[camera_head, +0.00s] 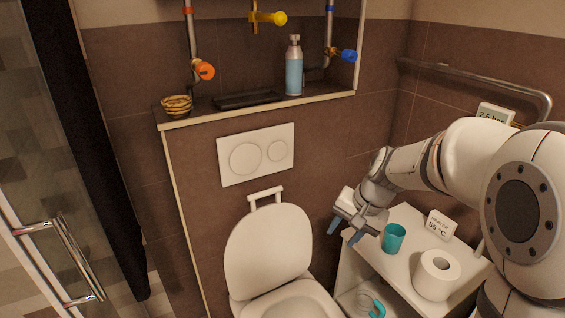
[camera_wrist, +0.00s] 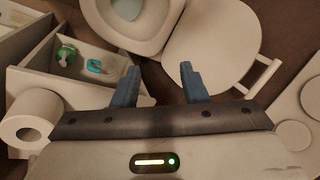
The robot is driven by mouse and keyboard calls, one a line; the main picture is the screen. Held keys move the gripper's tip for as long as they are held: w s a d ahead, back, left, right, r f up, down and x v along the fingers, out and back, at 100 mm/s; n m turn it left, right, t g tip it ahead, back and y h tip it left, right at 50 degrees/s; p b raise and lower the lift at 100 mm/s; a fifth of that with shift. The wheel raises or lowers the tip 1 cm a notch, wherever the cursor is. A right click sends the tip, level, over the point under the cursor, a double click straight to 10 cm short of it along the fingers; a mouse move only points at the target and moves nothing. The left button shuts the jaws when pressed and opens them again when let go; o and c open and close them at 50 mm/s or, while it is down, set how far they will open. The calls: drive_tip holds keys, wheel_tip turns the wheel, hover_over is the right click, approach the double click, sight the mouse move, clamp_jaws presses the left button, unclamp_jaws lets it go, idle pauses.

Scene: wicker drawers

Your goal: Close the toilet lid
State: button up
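The white toilet lid (camera_head: 268,245) stands raised, leaning back toward the brown wall, with a small white bar handle (camera_head: 265,193) at its top edge. The toilet bowl (camera_head: 290,303) below it is uncovered and partly cut off by the frame. In the wrist view the lid (camera_wrist: 212,48) is above and right of the fingers, its handle (camera_wrist: 262,77) farther right, and the bowl (camera_wrist: 132,30) is above. My gripper (camera_head: 345,233) is open and empty, to the right of the lid and apart from it. Its blue fingers (camera_wrist: 159,72) are spread in the wrist view.
A white cabinet (camera_head: 407,276) stands right of the toilet, carrying a teal cup (camera_head: 393,238), a paper roll (camera_head: 437,274) and a sign (camera_head: 440,224). The flush plate (camera_head: 256,154) is on the wall behind. A ledge above holds a bottle (camera_head: 294,66). A glass door is at left.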

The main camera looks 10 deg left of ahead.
drive_tip(key=w+a+r+m+y+p, duration=0.2)
drive_tip(key=w+a+r+p, duration=0.15)
drive_tip(key=w+a, duration=0.35)
drive_tip(key=m+y+p, duration=0.2)
drive_tip(key=m+p, duration=0.1)
drive_tip(key=p, duration=0.4)
approach(266, 192)
drive_tip(key=shift+m+t, duration=0.3)
drive_tip(key=x, duration=0.7)
drive_tip(key=shift+s+p, duration=0.2)
drive_tip(key=shift+p, duration=0.2)
drive_tip(key=shift+w+a+f, duration=0.1)
drive_tip(key=shift+a+f, duration=0.3)
drive_tip(key=shift+f, duration=0.15)
clamp_jaws()
